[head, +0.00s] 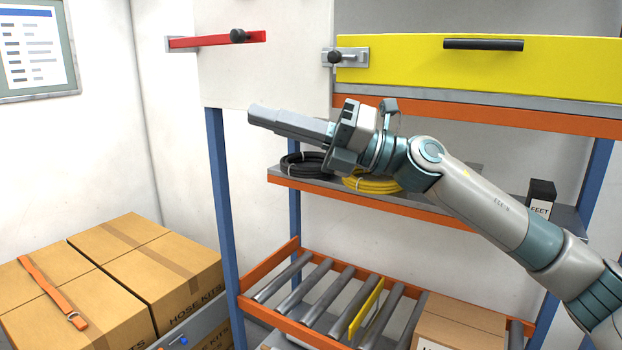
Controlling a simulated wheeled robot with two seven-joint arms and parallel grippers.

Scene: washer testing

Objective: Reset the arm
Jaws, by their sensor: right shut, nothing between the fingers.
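My right arm (480,205) comes in from the right edge and reaches across the front of the shelf rack. My right gripper (258,114) is shut and empty. Its fingers point left, in front of the lower edge of a white panel and near the rack's blue left post. The gripper body hides part of the shelf behind it. My left gripper does not show.
A yellow drawer front (480,65) with a black handle is above the arm. Black (298,165) and yellow (372,183) hose coils lie on the shelf behind. Rollers (310,285) are below. Cardboard boxes (150,265) with an orange strap (48,290) stand at left.

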